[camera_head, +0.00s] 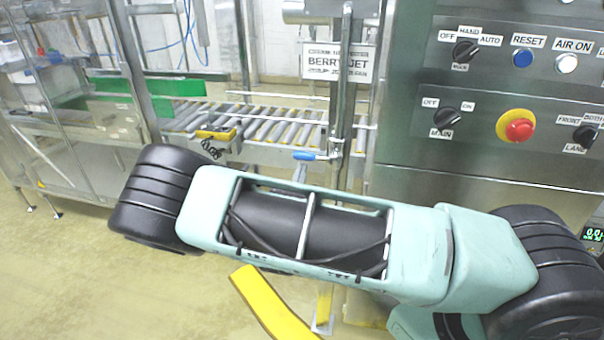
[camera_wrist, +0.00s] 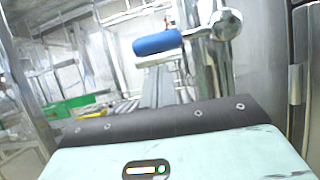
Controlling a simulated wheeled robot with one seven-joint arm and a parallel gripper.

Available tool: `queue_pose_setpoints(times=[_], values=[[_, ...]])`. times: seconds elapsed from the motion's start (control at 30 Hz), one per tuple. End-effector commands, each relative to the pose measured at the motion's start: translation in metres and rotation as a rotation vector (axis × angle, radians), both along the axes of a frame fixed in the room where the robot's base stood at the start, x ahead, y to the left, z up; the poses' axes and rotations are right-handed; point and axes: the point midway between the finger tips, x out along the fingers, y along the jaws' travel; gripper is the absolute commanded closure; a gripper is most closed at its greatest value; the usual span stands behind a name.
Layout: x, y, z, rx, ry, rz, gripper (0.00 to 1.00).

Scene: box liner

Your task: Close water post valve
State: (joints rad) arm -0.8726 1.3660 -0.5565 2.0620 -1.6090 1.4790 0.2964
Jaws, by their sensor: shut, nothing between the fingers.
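The water post valve has a blue lever handle (camera_head: 304,155) on a vertical metal pipe (camera_head: 346,95). The handle sticks out to the left, roughly level and crosswise to the pipe. In the wrist view the blue handle (camera_wrist: 157,43) is close, at upper middle, joined to the shiny valve body (camera_wrist: 218,28) on its right. The teal and black body of my gripper (camera_wrist: 170,122) fills the bottom of the wrist view, below the handle and apart from it in the picture. In the head view my arm hides the gripper.
A steel control cabinet (camera_head: 470,170) with knobs and a red emergency button (camera_head: 519,130) stands right of the pipe. A roller conveyor (camera_head: 270,127) runs behind, with a green panel (camera_head: 178,87). A yellow bar (camera_head: 268,303) lies low in front. Open floor is at left.

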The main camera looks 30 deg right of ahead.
Motion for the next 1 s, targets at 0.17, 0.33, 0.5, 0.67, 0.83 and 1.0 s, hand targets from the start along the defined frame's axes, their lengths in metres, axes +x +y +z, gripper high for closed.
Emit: queue_pose_setpoints(times=[0.17, 0.33, 0.5, 0.67, 0.83, 1.0], values=[[-0.009, 0.017, -0.037, 0.007, 0.013, 0.005, 1.00], [-0.033, 0.041, -0.053, 0.005, 0.015, 0.003, 1.00], [-0.051, 0.058, -0.064, 0.007, 0.015, 0.001, 1.00], [-0.059, 0.066, -0.069, 0.007, 0.014, 0.000, 1.00], [-0.061, 0.068, -0.069, 0.007, 0.015, -0.001, 1.00], [-0.067, 0.062, -0.066, 0.058, 0.017, -0.053, 1.00]])
